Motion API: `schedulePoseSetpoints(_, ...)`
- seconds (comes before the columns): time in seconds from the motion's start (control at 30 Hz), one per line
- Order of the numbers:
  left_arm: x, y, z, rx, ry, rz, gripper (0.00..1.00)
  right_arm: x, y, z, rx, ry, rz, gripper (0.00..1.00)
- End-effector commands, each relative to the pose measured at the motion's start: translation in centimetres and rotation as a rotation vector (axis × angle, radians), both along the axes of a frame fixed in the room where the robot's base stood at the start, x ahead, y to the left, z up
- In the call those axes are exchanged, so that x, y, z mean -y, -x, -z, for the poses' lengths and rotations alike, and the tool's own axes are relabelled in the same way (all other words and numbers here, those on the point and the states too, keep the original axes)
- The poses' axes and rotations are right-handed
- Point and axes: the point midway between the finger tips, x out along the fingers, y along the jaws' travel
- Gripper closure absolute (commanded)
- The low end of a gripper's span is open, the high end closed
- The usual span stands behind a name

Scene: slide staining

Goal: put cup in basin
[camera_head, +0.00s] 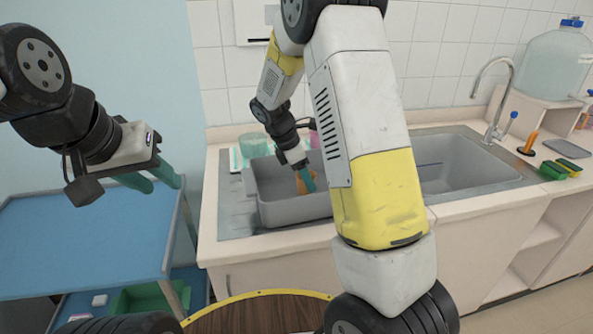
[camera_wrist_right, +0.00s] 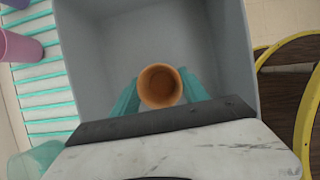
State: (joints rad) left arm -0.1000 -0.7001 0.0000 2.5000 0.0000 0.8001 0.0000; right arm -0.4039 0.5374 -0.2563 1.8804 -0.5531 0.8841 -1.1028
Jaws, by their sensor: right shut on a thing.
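An orange-brown cup (camera_wrist_right: 160,86) is between the teal fingers of my right gripper (camera_wrist_right: 160,95), which is shut on it. In the head view the cup (camera_head: 307,183) shows low inside the grey basin (camera_head: 292,211), and my right gripper (camera_head: 306,180) reaches down into the basin. The basin (camera_wrist_right: 225,60) fills most of the right wrist view. I cannot tell whether the cup touches the basin floor. My left gripper (camera_head: 157,180) is at the left, above the blue cart, with its teal fingers apart and nothing between them.
The basin stands on the counter left of a sink (camera_head: 455,165) with a tap (camera_head: 495,105). A teal-and-white rack (camera_wrist_right: 40,75) with a pink cup (camera_wrist_right: 20,46) is beside it. A blue cart (camera_head: 80,240) is at the left. Sponges (camera_head: 560,169) lie far right.

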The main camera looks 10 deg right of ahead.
Motion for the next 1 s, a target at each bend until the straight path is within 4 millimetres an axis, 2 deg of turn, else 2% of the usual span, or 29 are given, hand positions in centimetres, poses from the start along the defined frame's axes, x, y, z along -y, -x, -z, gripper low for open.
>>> schedulePoseSetpoints(0.07,0.0,0.0,0.0,0.0,0.0,0.0,0.64,0.0,0.0,0.8,0.0,0.0,0.0,0.85)
schedulePoseSetpoints(0.4,0.0,0.0,0.0,0.0,0.0,0.0,0.64,0.0,0.0,1.1,0.0,0.0,0.001,0.85)
schedulePoseSetpoints(0.43,0.0,0.0,0.0,0.0,0.0,0.0,0.64,0.0,0.0,1.1,0.001,0.0,0.001,0.44)
schedulePoseSetpoints(0.53,0.0,0.0,0.0,0.0,0.0,0.0,0.64,0.0,0.0,1.1,0.001,0.0,0.001,0.26)
schedulePoseSetpoints(0.87,0.0,0.0,0.0,0.0,0.0,0.0,0.64,0.0,0.0,0.9,0.002,0.0,0.0,0.26)
schedulePoseSetpoints(1.0,0.0,0.0,0.0,0.0,0.0,0.0,0.64,-0.5,-0.1,-0.3,0.004,-0.001,-0.001,0.26)
